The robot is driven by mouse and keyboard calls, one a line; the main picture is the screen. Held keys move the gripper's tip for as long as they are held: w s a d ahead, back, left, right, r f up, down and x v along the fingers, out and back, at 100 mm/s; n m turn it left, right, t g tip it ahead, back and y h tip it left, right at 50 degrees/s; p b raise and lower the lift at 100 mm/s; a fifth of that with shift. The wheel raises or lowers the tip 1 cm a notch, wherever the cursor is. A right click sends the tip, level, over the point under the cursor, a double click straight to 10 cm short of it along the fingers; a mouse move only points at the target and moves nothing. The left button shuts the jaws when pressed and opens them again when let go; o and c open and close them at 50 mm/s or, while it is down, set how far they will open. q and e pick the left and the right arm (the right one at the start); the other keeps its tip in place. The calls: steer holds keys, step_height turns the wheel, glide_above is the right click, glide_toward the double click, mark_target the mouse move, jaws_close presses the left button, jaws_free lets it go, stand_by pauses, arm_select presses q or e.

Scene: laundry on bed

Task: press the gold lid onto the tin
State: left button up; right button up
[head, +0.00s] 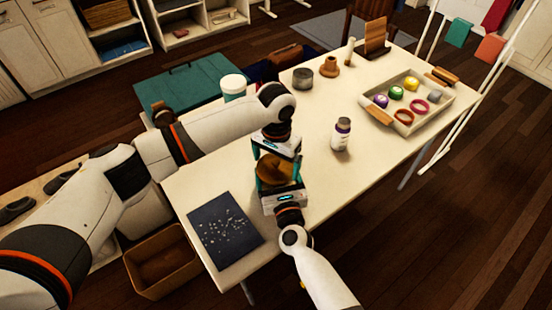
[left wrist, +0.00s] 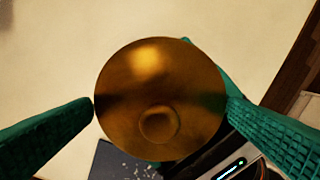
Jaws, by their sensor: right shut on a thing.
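The gold lid (head: 272,172) is a round, shiny disc with a small round knob. It is held above the near part of the table, and it fills the middle of the left wrist view (left wrist: 160,90). My right gripper (head: 280,178) is shut on the lid from the near side. My left gripper (head: 274,160) reaches in from the far side. Its teal fingers (left wrist: 162,108) are spread on either side of the lid; contact is unclear. The tin is probably the grey round container (head: 303,78) standing at the table's far side, apart from both grippers.
A white bottle (head: 341,135) stands right of my grippers. A dark blue speckled sheet (head: 224,229) lies at the table's near left. A white jar with a teal band (head: 233,88) stands at the far left edge. A tray (head: 438,112) of small items is at the right.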

arm_select(q)
step_height(320, 180, up, 12)
stand_by(0.6)
arm_select(e)
steer(key=o, duration=1.3)
steer(key=shift+c, duration=0.2)
steer(key=b+v, duration=0.1)
steer(key=v, duration=1)
steer(key=shift+d+f, duration=0.1)
arm_select(q)
steer(key=shift+f, duration=0.7)
arm_select(e)
steer(key=shift+s+d, duration=0.1)
steer(key=shift+s, duration=0.4)
